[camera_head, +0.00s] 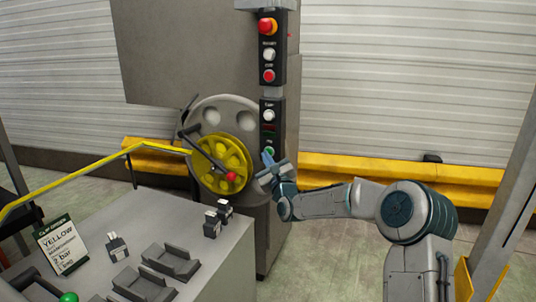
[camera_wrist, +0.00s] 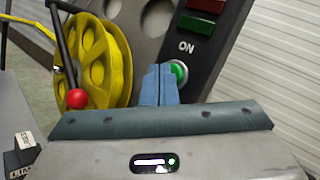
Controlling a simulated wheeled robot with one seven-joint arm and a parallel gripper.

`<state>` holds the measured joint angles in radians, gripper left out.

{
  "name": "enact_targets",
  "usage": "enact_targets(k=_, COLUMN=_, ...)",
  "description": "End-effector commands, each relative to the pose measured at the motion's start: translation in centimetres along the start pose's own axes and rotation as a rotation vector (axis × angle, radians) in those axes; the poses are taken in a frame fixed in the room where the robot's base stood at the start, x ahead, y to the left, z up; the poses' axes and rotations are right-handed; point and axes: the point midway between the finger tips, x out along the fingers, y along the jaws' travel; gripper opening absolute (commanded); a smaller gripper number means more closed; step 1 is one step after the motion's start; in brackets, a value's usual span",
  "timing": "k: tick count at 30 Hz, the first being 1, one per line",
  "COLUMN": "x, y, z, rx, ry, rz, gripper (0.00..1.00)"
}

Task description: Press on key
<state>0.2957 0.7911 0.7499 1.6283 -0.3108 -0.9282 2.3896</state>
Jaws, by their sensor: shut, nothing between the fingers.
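The green ON key (camera_wrist: 179,71) is a round button with a pale rim on a dark control panel (camera_wrist: 214,50), below the word "ON". In the head view the key (camera_head: 269,151) shows low on the panel, just above my gripper (camera_head: 268,158). In the wrist view my gripper (camera_wrist: 160,72) is shut and empty, with its blue fingertips right beside the key and covering its left part. I cannot tell whether the fingertips touch the key.
A yellow wheel (camera_head: 222,162) with a red-knobbed crank (camera_head: 231,176) stands just left of the panel. A grey table (camera_head: 190,215) with black holders and a sign (camera_head: 62,246) is at lower left. More buttons, including a red one (camera_head: 267,26), sit higher up.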

Motion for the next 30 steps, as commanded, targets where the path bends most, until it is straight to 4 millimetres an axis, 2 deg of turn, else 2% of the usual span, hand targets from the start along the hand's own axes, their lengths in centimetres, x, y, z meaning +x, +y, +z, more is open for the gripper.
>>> enact_targets(k=20, x=0.3, y=-0.3, z=-0.2, rx=0.000, ry=0.000, rz=-0.001, gripper=0.00)
enact_targets(k=30, x=-0.8, y=0.5, z=0.3, rx=0.000, ry=0.000, rz=-0.001, gripper=0.00)
